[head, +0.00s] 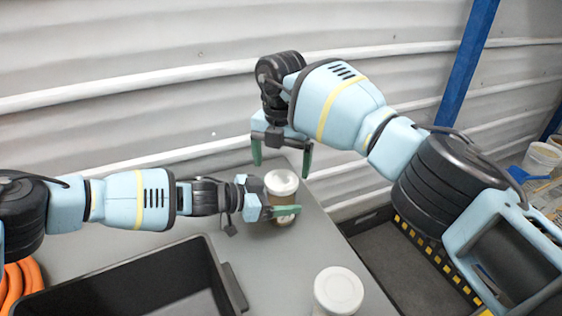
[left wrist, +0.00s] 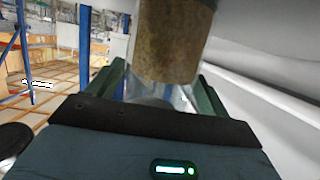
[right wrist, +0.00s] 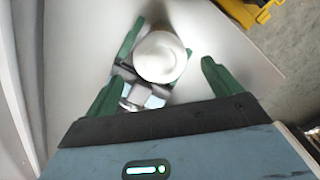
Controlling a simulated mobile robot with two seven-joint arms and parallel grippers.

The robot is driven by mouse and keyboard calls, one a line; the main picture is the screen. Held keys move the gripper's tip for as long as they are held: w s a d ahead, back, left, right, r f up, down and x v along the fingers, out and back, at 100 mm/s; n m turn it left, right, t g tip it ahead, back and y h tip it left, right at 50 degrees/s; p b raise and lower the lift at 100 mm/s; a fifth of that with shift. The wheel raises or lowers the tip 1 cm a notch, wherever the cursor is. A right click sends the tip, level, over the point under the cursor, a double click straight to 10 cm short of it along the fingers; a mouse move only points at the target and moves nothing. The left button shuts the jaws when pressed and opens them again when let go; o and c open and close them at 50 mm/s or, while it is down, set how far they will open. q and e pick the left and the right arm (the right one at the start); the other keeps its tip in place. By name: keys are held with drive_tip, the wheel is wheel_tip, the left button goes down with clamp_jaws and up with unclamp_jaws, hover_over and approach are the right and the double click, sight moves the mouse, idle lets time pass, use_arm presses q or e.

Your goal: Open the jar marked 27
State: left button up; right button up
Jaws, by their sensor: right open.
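A jar with a white lid (head: 281,182) and brown contents stands on the grey table. It also shows in the left wrist view (left wrist: 172,45), and its lid shows from above in the right wrist view (right wrist: 160,57). My left gripper (head: 284,211) has its green fingers on both sides of this jar, closed around its body. My right gripper (head: 281,160) is open and empty above the lid, its fingers pointing down. A second white-lidded jar (head: 338,290) stands nearer the front. No number is readable on either jar.
A black tray (head: 130,280) fills the table's front left, with an orange hose (head: 18,285) beside it. The grey table (head: 285,258) is bare between the jars. Its right edge drops to a floor with yellow-black striping. A corrugated wall stands behind.

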use_arm(q)
drive_tip(key=shift+o, duration=0.7)
drive_tip(key=v, duration=0.6)
drive_tip(key=shift+a+r+p, duration=0.15)
drive_tip(key=shift+a+p, duration=0.15)
use_arm(e)
wheel_tip(320, 180, up, 2)
drive_tip(key=shift+s+r, duration=0.1)
use_arm(q)
drive_tip(key=shift+s+a+r, duration=0.15)
drive_tip(key=shift+s+a, duration=0.1)
drive_tip(key=shift+a, duration=0.25)
use_arm(e)
drive_tip(key=shift+c, duration=0.3)
